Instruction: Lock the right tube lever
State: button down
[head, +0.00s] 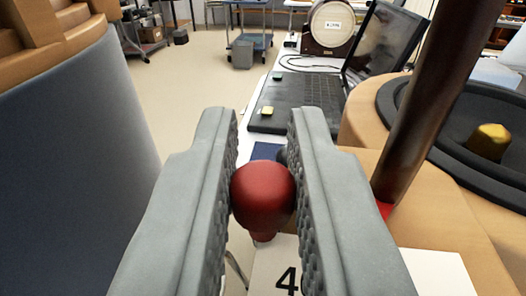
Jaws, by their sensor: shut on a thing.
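A red rounded knob (263,194) is in the middle of the head view, with a narrower red neck below it. It looks like the end of a lever, but its shaft is mostly hidden. My gripper (263,190) is shut on the red knob, with one grey ridged finger touching each side. A dark brown tube (432,95) rises at a slant on the right, just beyond the right finger. A bit of red shows at the tube's foot. Whether the lever is locked cannot be told.
A white plate marked "4" (270,272) lies below the knob. A wooden speaker box with a black cone and yellow centre (490,142) stands at right. A large blue-grey cylinder (75,165) fills the left. Open floor lies between.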

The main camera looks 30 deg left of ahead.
jog(key=shift+w+a+m+t+h, duration=0.15)
jog(key=shift+a+m+t+h, duration=0.2)
jog(key=shift+m+h, duration=1.1)
jog(key=shift+w+a+m+t+h, duration=0.35)
jog(key=shift+m+h, duration=0.45)
jog(key=shift+h, duration=1.2)
jog(key=shift+a+m+t+h, duration=0.2)
jog(key=shift+a+m+h, duration=0.25)
jog(key=shift+m+h, duration=1)
jog(key=shift+w+m+h, duration=0.15)
jog(key=shift+m+h, duration=0.15)
jog(key=shift+h, duration=0.9)
jog(key=c, duration=1.4)
grip_release()
jog(key=v, duration=1.7)
jog(key=shift+s+a+r, duration=0.2)
jog(key=shift+r, duration=0.05)
jog(key=shift+o, duration=0.2)
